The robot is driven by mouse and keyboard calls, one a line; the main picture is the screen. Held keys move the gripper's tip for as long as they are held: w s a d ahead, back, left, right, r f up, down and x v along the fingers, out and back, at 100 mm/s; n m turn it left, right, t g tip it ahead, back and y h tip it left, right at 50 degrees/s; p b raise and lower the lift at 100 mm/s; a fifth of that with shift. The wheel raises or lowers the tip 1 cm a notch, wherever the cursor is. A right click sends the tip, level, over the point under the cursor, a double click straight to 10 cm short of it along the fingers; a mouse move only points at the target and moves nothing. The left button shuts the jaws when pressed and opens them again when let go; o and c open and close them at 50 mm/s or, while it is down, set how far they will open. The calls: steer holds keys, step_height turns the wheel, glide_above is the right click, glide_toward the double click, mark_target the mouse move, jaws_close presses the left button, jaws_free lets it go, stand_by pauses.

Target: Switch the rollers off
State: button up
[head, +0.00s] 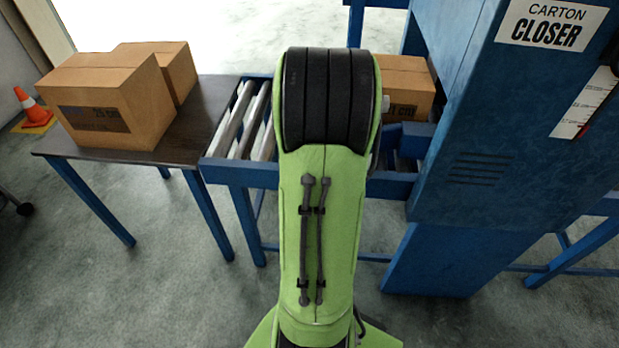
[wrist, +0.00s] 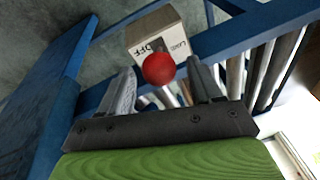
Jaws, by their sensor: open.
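A red ball knob (wrist: 159,70) sits in front of a pale switch box (wrist: 148,32) in the wrist view. The box carries the word "OFF" and another label too small to read surely. My gripper (wrist: 163,66) is open, with one grey finger on each side of the knob; I cannot tell whether either touches it. The rollers (wrist: 264,68) lie right of the box in a blue frame. In the head view the rollers (head: 241,122) show left of my green arm. My arm hides the switch box and my gripper there.
A blue carton closer (head: 520,130) stands at the right, with a carton (head: 404,78) beside it on the conveyor. A dark table (head: 190,140) with two cartons (head: 118,100) stands at the left. An orange cone (head: 32,108) is at the far left. Grey floor lies in front.

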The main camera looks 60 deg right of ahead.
steer(key=p+v, duration=0.3)
steer(key=v, duration=0.9)
steer(key=shift+p, duration=0.35)
